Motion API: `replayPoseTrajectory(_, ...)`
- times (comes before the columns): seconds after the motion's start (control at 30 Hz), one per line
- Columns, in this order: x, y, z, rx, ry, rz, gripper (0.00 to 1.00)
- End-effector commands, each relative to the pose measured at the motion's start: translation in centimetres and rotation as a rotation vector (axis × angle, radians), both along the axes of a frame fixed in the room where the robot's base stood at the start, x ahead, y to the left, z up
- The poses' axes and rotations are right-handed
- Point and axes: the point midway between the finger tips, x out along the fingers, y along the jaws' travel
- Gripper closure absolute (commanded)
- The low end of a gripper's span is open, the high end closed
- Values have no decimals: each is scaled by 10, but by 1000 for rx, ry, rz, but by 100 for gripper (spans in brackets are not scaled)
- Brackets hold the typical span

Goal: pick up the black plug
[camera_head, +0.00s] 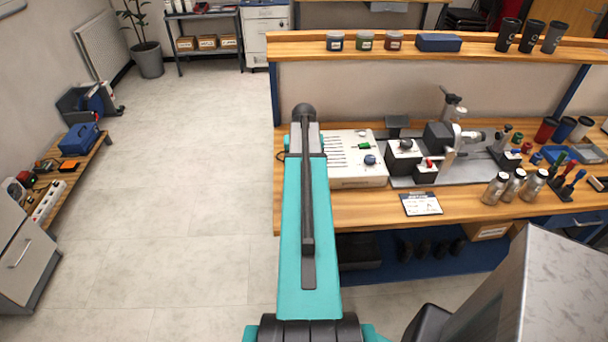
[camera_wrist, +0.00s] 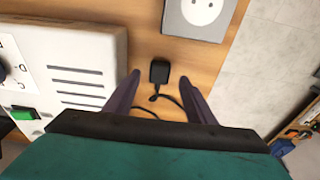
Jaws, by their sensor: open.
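The black plug (camera_wrist: 159,71) lies on the wooden bench top in the wrist view, with its thin black cord curling back toward my gripper. My gripper (camera_wrist: 160,76) is open, with one dark finger on each side of the plug. The plug looks to be between the fingertips, not gripped; its height relative to them is hard to tell. In the head view my teal arm hides the plug and the gripper.
The white control box (camera_wrist: 65,75) stands close to the left finger; it also shows in the head view (camera_head: 345,175). A grey socket plate (camera_wrist: 199,14) lies beyond the plug. The bench edge is to the right, with open floor (camera_wrist: 275,60) past it.

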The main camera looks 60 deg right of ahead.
Motion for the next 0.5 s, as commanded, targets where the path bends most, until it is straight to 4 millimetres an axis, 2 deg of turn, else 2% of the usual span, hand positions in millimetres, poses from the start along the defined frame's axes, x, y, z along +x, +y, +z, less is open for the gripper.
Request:
replayPoseTrajectory(0.3, 2, -3, -23, 1, 1, 0, 50)
replayPoseTrajectory(0.5, 2, -3, -29, 0, 0, 0, 50)
